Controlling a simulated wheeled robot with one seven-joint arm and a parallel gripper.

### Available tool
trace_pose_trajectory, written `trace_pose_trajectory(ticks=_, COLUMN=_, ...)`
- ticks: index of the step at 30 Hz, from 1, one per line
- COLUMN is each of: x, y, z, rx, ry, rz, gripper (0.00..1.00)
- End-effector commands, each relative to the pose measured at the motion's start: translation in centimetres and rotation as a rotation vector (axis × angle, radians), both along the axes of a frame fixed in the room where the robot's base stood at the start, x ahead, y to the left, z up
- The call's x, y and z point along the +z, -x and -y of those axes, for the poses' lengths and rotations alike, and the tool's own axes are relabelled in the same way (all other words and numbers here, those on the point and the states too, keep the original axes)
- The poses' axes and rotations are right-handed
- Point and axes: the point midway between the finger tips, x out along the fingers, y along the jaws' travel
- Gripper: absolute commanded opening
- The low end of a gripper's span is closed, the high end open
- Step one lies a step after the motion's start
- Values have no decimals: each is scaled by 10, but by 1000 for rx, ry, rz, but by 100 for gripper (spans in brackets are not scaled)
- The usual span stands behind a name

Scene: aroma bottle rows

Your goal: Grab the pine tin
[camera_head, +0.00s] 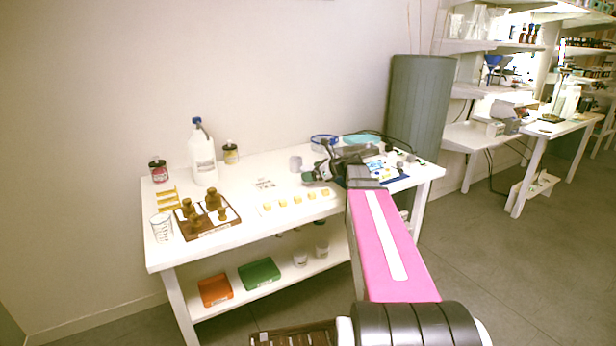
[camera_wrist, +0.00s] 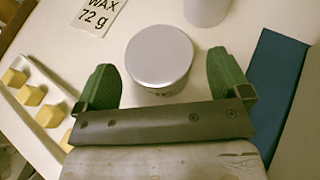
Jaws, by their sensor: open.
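A round tin with a plain grey lid (camera_wrist: 160,52) stands upright on the table between my fingers in the wrist view. A scrap of its label shows at its lower side, but I cannot read a name there. My gripper (camera_wrist: 160,66) is open, with one green-padded finger on each side of the tin and a visible gap to each. In the head view my gripper (camera_head: 314,178) is low over the table and largely hides this tin. A second grey tin (camera_wrist: 206,8) stands just beyond, cut by the top edge; it also shows in the head view (camera_head: 295,163).
Yellow cubes (camera_wrist: 32,94) lie in a row on a pale strip to the left. A card reading WAX 72 g (camera_wrist: 97,14) lies ahead. A blue flat item (camera_wrist: 270,85) is at right. A brown weight tray (camera_head: 207,232) and white jug (camera_head: 203,158) stand farther left.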

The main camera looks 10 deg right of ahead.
Motion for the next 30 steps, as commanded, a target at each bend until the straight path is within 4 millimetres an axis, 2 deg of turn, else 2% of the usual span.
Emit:
trace_pose_trajectory(ticks=4, x=-9, y=-14, z=-14, rx=2, ry=0, rz=-1, gripper=95)
trace_pose_trajectory(ticks=12, x=-11, y=-16, z=-18, rx=0, ry=0, rz=0, gripper=95)
trace_pose_trajectory(ticks=13, x=-11, y=-16, z=-18, rx=0, ry=0, rz=0, gripper=88)
trace_pose_trajectory(ticks=17, x=-11, y=-16, z=-18, rx=0, ry=0, rz=0, gripper=46)
trace_pose_trajectory(ticks=18, x=-11, y=-16, z=-18, rx=0, ry=0, rz=0, gripper=41)
trace_pose_trajectory(ticks=30, x=-8, y=-16, z=-18, rx=0, ry=0, rz=0, gripper=40)
